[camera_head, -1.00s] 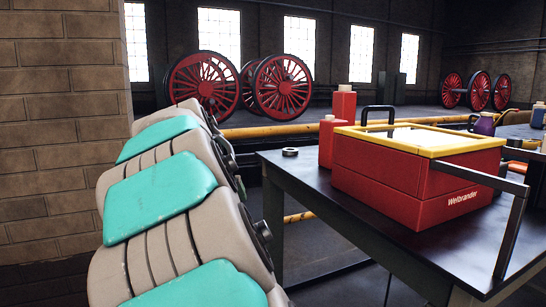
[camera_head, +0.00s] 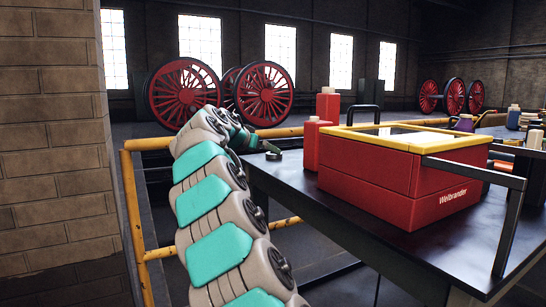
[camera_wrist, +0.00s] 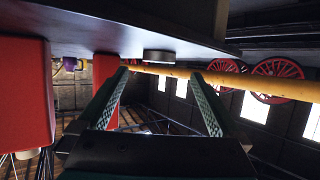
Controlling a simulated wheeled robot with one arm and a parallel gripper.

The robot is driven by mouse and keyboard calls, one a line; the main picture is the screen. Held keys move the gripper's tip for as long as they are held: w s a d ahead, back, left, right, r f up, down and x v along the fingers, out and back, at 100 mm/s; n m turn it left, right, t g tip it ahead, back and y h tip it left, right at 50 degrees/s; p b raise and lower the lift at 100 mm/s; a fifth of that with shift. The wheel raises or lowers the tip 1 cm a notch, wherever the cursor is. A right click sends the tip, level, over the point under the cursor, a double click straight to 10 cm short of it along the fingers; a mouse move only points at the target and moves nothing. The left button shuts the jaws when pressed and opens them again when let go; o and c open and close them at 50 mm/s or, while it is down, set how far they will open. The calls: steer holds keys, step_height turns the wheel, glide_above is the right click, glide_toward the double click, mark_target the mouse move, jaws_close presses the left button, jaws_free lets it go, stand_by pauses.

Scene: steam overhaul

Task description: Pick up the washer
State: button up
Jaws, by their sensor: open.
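The washer (camera_head: 273,155) is a small dark ring lying flat on the dark table (camera_head: 300,200), near its far left corner. In the wrist view, which is upside down, the washer (camera_wrist: 158,56) shows edge-on as a grey disc against the tabletop. My gripper (camera_wrist: 160,73) is open and empty, its two green-padded fingers spread on either side of the washer's line. The washer appears just past the fingertips, between them in the picture. In the head view my gripper (camera_head: 262,145) is small and partly hidden by my arm, close beside the washer.
A red box with a yellow rim (camera_head: 400,170) stands on the table right of the washer. Red bottles (camera_head: 312,143) stand between them. Yellow railings (camera_head: 135,220) run beside the table, and a brick wall (camera_head: 50,140) is at left.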

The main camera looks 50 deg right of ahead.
mark_target(270, 159)
steer(key=shift+p+x, duration=0.3)
steer(key=shift+x, duration=2.5)
jaws_close()
